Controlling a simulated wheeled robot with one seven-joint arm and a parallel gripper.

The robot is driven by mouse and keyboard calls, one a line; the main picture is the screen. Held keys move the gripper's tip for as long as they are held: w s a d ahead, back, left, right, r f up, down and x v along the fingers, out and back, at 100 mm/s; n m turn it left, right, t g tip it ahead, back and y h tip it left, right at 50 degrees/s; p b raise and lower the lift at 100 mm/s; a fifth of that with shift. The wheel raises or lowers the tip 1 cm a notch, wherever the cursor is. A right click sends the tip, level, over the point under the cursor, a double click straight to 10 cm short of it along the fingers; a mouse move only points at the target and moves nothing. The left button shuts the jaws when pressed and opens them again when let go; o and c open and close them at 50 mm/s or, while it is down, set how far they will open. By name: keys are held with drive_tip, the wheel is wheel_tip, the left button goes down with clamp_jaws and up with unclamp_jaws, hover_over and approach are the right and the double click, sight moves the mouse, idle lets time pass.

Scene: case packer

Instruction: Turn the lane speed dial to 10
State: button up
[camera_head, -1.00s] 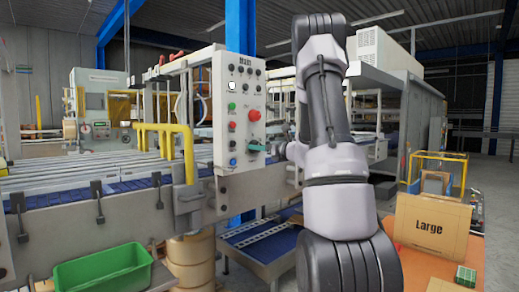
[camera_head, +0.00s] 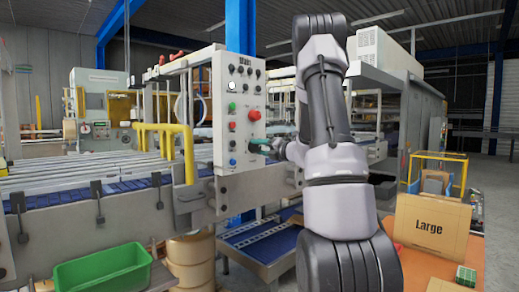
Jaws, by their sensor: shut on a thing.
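The grey control panel (camera_head: 226,108) headed "Main" stands upright left of my arm, with rows of small black knobs, lamps and coloured buttons. My gripper (camera_head: 262,145) is at the panel's lower right edge, its teal-green end against the panel face. It is shut on a small control there, which I take to be the lane speed dial. The dial's face, pointer and numbers are hidden or too small to read. A red button (camera_head: 254,115) sits just above the gripper.
A conveyor (camera_head: 90,180) with a yellow rail (camera_head: 188,150) lies left of the panel. A green bin (camera_head: 103,268) is at the lower left. A cardboard box marked "Large" (camera_head: 430,226) stands on an orange table at the right.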

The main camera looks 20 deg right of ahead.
drive_tip(key=shift+f+m, duration=0.15)
drive_tip(key=shift+m, duration=0.45)
drive_tip(key=o, duration=1.4)
drive_tip(key=v, duration=1)
drive_tip(key=shift+s+d, duration=0.15)
drive_tip(key=shift+s, duration=0.25)
